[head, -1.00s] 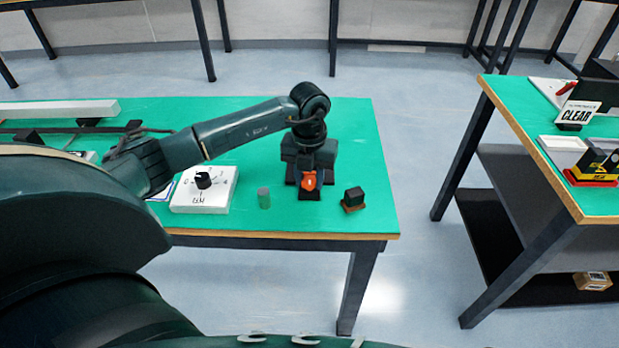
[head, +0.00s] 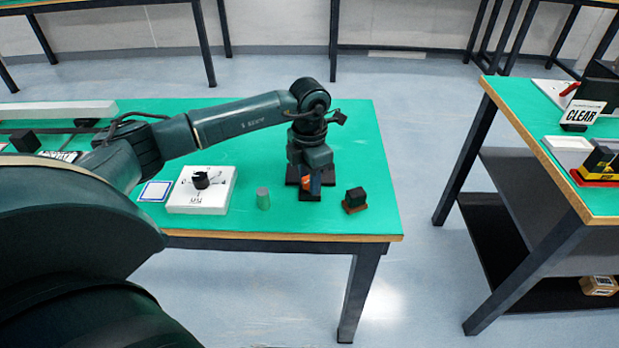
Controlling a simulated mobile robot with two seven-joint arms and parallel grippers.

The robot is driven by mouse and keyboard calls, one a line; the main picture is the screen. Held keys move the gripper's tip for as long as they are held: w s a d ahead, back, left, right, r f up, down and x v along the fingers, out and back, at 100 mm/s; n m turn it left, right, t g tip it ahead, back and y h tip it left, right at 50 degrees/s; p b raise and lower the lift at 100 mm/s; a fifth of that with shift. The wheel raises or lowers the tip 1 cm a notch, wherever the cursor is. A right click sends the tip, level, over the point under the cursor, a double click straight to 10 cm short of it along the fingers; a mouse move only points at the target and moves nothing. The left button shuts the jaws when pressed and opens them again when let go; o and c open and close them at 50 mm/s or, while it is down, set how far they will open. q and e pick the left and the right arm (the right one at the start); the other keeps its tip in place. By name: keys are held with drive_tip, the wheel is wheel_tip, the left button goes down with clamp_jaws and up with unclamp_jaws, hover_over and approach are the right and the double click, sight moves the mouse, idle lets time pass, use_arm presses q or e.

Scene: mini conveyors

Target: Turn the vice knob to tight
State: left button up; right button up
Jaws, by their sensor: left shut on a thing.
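The vice shows as a small dark block with a black base (head: 311,193) near the right end of the left green table. An orange part (head: 306,182), which looks like its knob, is partly hidden by my gripper. My left gripper (head: 314,176) points down over the vice, its fingers shut on the orange knob. The fingertips are small and partly hidden, so the exact contact is hard to see. The knob's angle cannot be read clearly. My right gripper is out of view.
A second green table (head: 520,105) is at the right, across a floor gap.

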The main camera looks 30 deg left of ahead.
use_arm(q)
drive_tip(key=shift+m, duration=0.5)
drive_tip(key=o, duration=1)
drive_tip(key=shift+c, duration=0.2)
drive_tip(key=shift+r, duration=0.1)
wheel_tip(320, 180, up, 13)
